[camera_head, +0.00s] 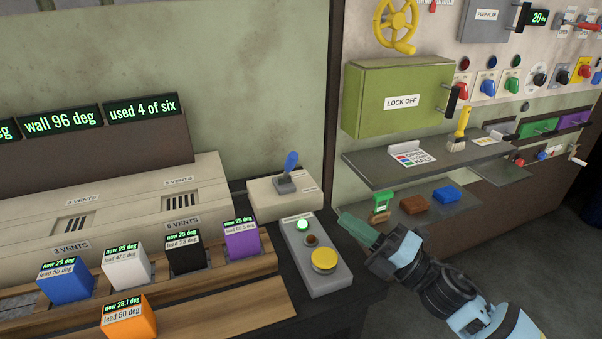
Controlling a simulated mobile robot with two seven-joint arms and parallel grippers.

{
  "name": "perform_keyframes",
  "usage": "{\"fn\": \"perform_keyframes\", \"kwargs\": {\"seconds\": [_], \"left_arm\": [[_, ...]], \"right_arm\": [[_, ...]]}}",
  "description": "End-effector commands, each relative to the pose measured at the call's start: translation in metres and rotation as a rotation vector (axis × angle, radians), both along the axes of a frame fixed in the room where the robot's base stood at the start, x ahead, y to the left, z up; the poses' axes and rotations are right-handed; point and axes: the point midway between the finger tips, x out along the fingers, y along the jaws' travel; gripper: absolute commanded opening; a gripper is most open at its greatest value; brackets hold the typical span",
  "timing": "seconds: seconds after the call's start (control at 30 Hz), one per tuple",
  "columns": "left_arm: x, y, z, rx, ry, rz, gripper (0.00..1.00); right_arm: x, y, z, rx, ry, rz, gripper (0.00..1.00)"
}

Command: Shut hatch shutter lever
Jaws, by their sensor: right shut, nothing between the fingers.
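A blue-handled lever (290,164) stands nearly upright on a beige box (262,199) at the back of the dark bench; the label beside it is too small to read, so I cannot confirm it is the hatch shutter lever. My right gripper (349,221) comes in from the lower right. It is shut and empty, right of and nearer than the lever, apart from it, beside the grey button box. My left gripper is not in view.
The grey button box (330,279) has a lit lamp and a yellow button (324,260). A green "LOCK OFF" box (400,97) hangs above a grey shelf (380,176). Coloured blocks, including an orange one (129,320), stand at the left. Floor at the lower right is clear.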

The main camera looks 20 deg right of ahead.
Motion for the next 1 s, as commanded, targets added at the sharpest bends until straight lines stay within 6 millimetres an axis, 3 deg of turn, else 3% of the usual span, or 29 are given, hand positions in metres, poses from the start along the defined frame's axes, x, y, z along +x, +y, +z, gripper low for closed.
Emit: {"fn": "perform_keyframes", "kwargs": {"seconds": [0.37, 0.9, 1.0], "left_arm": [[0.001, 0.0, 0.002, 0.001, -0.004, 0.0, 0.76], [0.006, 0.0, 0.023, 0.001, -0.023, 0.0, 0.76], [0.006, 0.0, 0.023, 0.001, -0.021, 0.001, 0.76]], "right_arm": [[0.006, 0.005, 0.004, 0.003, 0.0, 0.001, 0.0], [0.075, 0.059, 0.038, 0.003, -0.003, 0.0, 0.0], [0.089, 0.056, 0.042, 0.001, -0.002, -0.002, 0.0]]}}
